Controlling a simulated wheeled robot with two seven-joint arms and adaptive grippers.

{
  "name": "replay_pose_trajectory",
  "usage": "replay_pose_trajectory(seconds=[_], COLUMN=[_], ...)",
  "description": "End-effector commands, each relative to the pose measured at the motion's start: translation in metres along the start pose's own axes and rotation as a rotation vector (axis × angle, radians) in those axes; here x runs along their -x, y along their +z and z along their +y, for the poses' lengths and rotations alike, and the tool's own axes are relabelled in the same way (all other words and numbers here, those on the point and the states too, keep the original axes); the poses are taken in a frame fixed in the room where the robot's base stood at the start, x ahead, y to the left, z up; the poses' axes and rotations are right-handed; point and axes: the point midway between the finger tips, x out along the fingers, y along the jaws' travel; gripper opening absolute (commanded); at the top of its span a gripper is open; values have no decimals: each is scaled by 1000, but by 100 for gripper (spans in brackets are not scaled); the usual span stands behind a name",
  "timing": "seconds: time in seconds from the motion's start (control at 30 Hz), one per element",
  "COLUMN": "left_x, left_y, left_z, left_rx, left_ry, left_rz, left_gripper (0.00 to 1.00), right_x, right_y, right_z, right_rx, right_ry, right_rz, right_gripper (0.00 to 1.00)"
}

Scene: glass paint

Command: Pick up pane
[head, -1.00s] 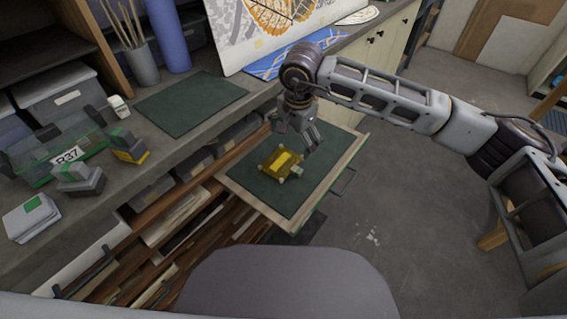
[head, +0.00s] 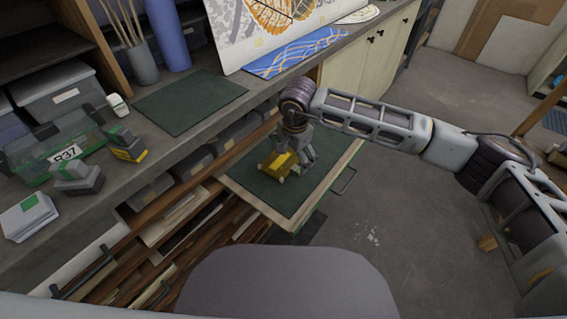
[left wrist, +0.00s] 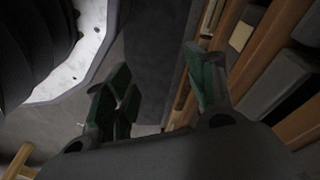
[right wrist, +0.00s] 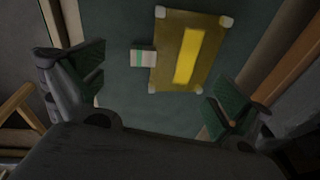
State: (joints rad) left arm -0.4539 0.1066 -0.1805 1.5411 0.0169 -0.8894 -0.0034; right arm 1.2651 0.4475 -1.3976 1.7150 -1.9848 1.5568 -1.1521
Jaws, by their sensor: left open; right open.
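The pane is an amber-yellow square with pale corner pieces and a brighter yellow strip. It lies on the dark green mat of the pulled-out drawer, and it shows in the head view (head: 277,165) and the right wrist view (right wrist: 208,62). A small white block with a green stripe (right wrist: 143,57) sits at its left edge in the right wrist view. My right gripper (head: 297,160) is open just above the pane, partly covering it in the head view. Its fingers (right wrist: 150,95) frame the near side of the pane. My left gripper (left wrist: 160,95) is open and empty, away from the pane.
The drawer's wooden rim (head: 338,179) surrounds the mat. Open floor lies right of the drawer.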

Motion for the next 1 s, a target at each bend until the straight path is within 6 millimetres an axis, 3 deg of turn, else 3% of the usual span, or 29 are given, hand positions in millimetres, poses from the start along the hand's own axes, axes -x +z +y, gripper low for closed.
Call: replay_pose_trajectory(seconds=[0.27, 0.7, 1.0], left_x=[-1, 7, 12], left_y=[0, -11, -15], left_z=[0, 0, 2], left_rx=[0, -1, -1], left_ry=[-1, 1, 3], left_rz=[-1, 2, 7], left_gripper=[55, 55, 55], right_x=[-2, -44, -52], right_y=[0, 4, 4], right_z=[0, 0, 0], right_rx=[0, 0, 1], right_ry=[1, 1, 0], right_rz=[-1, -1, -1], right_gripper=[100, 100, 100])
